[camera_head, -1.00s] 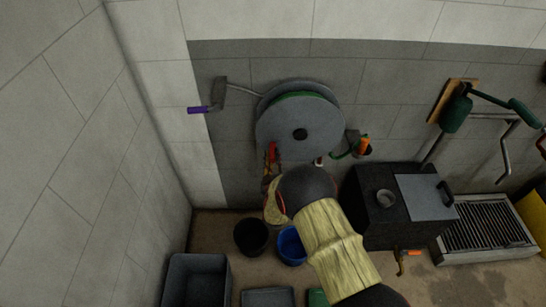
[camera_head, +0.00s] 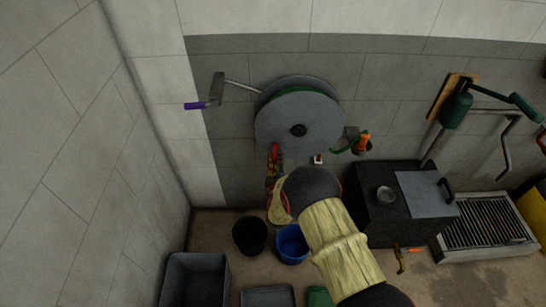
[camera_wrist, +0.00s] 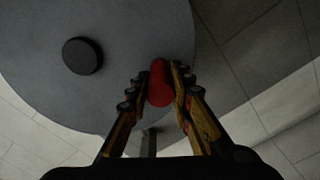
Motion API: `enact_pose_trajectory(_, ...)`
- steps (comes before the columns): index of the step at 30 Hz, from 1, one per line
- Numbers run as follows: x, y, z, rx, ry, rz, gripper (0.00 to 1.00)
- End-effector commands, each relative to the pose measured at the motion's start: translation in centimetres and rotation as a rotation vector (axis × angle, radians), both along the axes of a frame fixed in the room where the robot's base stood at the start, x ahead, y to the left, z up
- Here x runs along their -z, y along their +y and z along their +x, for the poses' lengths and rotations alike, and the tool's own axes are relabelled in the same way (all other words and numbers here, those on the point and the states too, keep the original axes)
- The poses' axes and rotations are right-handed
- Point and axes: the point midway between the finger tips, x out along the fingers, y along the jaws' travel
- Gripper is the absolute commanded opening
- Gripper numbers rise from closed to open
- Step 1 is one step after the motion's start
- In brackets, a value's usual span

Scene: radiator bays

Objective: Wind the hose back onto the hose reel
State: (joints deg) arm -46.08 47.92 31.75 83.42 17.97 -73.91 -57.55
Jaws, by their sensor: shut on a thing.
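The hose reel (camera_head: 315,115) is a grey disc with a dark hub on the back wall. A green band of hose (camera_head: 296,91) shows behind its front disc, near the top. A short green hose end with an orange nozzle (camera_head: 363,143) sits at the wall right of the reel. My gripper (camera_wrist: 160,72) is shut on the reel's red handle (camera_wrist: 159,90), with one yellow-black finger on each side of it. In the head view the red handle (camera_head: 275,151) shows at the disc's lower left, with my gripper just below. My arm hides part of the area under the reel.
Below stand a black bucket (camera_head: 250,236), a blue bucket (camera_head: 291,245) and a grey bin (camera_head: 194,278). A dark box (camera_head: 383,221) and a floor grate (camera_head: 487,222) are at right.

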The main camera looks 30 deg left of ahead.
Motion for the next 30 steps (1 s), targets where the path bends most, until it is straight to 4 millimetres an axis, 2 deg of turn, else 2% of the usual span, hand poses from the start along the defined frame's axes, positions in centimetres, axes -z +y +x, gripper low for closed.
enact_pose_trajectory(1, 0.9, -0.3, 0.1, -0.001, -0.018, -0.036, 0.0)
enact_pose_trajectory(6, 2.3, -1.7, 0.9, -0.001, -0.095, -0.179, 0.0)
enact_pose_trajectory(15, 3.9, -4.4, 2.3, -0.001, -0.226, -0.42, 0.0)
enact_pose_trajectory(30, 4.6, -7.3, 3.9, -0.003, -0.362, -0.669, 0.0)
